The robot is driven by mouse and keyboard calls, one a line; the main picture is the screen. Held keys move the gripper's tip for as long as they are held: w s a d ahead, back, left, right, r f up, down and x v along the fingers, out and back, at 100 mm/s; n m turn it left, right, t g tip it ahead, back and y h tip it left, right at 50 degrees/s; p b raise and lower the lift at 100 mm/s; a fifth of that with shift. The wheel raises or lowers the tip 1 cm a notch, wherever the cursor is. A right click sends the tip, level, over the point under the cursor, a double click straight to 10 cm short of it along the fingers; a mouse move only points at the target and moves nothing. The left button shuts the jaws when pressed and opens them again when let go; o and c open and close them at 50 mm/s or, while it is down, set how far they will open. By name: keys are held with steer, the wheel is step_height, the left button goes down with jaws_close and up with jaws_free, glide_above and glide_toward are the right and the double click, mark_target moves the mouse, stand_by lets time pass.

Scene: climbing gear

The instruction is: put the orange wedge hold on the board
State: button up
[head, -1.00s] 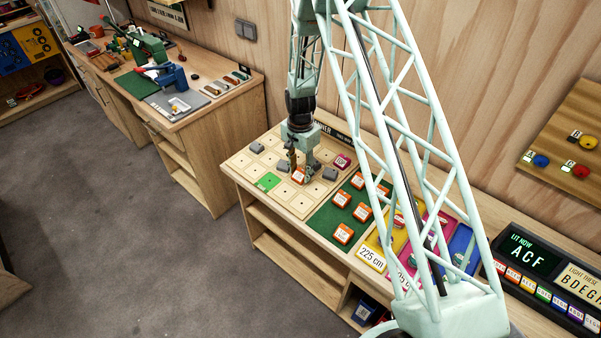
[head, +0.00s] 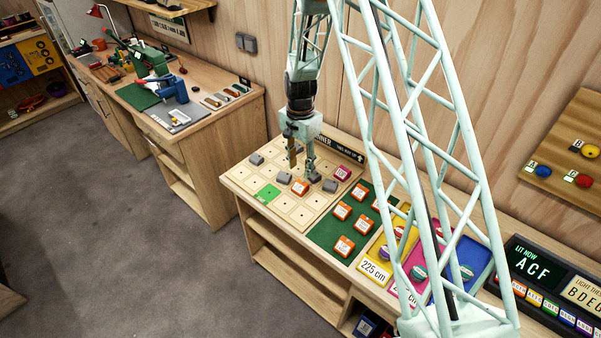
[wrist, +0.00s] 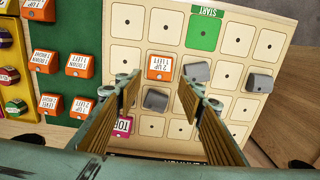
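An orange block with a white label (head: 299,187) lies on the pale wooden board (head: 234,174) among its squares. In the wrist view this orange block (wrist: 160,67) reads "LEFT" and sits one square from the green START square (wrist: 203,32). My gripper (head: 302,172) is open and empty, just above the board over that block. Several similar orange blocks (head: 342,212) lie on the green mat (head: 322,235) beside the board. None is clearly marked as a wedge.
Grey holds (head: 284,177) and a pink TOP block (head: 342,173) stand on the board close to my fingers. A yellow mat (head: 372,270) with round coloured holds lies right of the green mat. A lit letter display (head: 533,262) stands further right.

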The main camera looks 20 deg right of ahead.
steer(key=shift+r, duration=1.1)
steer(key=shift+r, duration=0.1)
steer(key=s+r+n+t, duration=0.1)
steer(key=s+r+n, duration=0.1)
steer(key=s+r, duration=0.65)
steer(key=s+r+n, duration=0.1)
steer(key=s+r, duration=0.2)
steer(key=r, duration=1)
steer(key=s+r+n+t, duration=0.15)
steer(key=s+r, duration=0.35)
steer(key=r, duration=0.6)
steer(key=s+r+n, duration=0.3)
steer(key=s+r, duration=0.6)
steer(key=s, duration=0.6)
steer(key=s+r+n, duration=0.1)
steer(key=s, duration=0.9)
steer(key=s+r+n+t, duration=0.1)
steer(key=s+n, duration=0.1)
steer(key=s, duration=0.8)
steer(key=shift+r, duration=0.35)
steer(key=shift+a+n, duration=0.1)
steer(key=shift+n, duration=0.15)
